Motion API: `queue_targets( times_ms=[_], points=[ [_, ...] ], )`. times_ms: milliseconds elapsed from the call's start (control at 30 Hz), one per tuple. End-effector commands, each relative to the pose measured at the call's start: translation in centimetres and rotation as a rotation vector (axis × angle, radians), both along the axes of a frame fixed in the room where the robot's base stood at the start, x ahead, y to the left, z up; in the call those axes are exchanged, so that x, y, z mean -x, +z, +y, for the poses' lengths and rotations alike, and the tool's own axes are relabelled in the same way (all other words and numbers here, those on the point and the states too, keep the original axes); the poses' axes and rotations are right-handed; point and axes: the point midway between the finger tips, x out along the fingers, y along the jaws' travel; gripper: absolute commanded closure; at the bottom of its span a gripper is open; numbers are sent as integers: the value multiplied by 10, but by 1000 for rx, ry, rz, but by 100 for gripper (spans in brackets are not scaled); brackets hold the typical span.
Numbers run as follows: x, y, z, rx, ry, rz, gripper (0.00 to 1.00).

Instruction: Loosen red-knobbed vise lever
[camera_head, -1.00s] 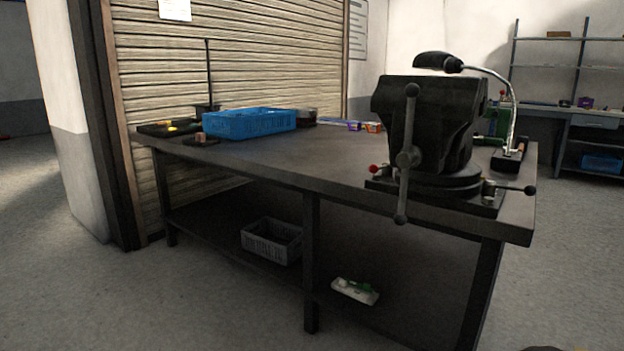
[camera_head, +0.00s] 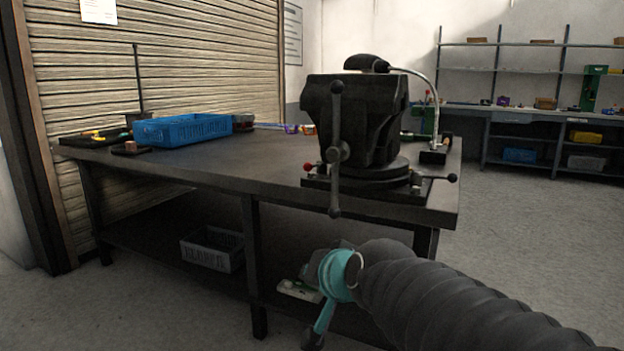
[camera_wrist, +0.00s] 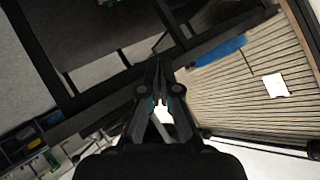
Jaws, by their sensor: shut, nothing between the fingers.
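A large dark vise (camera_head: 362,120) stands on the near right corner of the workbench, with a long vertical handle bar (camera_head: 336,150) on its front. A short lever with a red knob (camera_head: 306,167) sticks out at the left of its base. A second short lever with a darker knob (camera_head: 452,177) sticks out at the right. My gripper (camera_wrist: 156,64) shows in the wrist view, with its fingers shut and nothing between them. It is apart from the vise, which I cannot make out in that view. My arm is low in the head view, in front of the bench.
The workbench (camera_head: 210,170) holds a blue crate (camera_head: 182,130) at the back left, also in the wrist view (camera_wrist: 222,50). A curved lamp (camera_head: 428,95) stands behind the vise. A grey crate (camera_head: 212,250) sits on the lower shelf. Floor right of the bench is clear.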

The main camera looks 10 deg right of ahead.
Motion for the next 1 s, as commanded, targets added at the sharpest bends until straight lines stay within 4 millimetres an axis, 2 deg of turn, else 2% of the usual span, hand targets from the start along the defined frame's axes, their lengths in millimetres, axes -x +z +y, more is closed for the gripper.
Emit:
queue_targets(
  times_ms=[33, 200, 300, 433, 500, 633, 800, 1000],
  points=[
    [-29, 11, 8, -84, -43, -59, 100],
    [-113, 61, 15, -399, -249, -270, 100],
    [-155, 80, 10, -576, -390, -381, 100],
    [-197, 87, -4, -780, -589, -513, 100],
    [-212, 84, -12, -871, -693, -574, 100],
    [-227, 73, -24, -986, -857, -665, 100],
    [-232, 61, -32, -1056, -979, -733, 100],
    [-232, 59, -34, -1070, -1009, -750, 100]
  ],
)
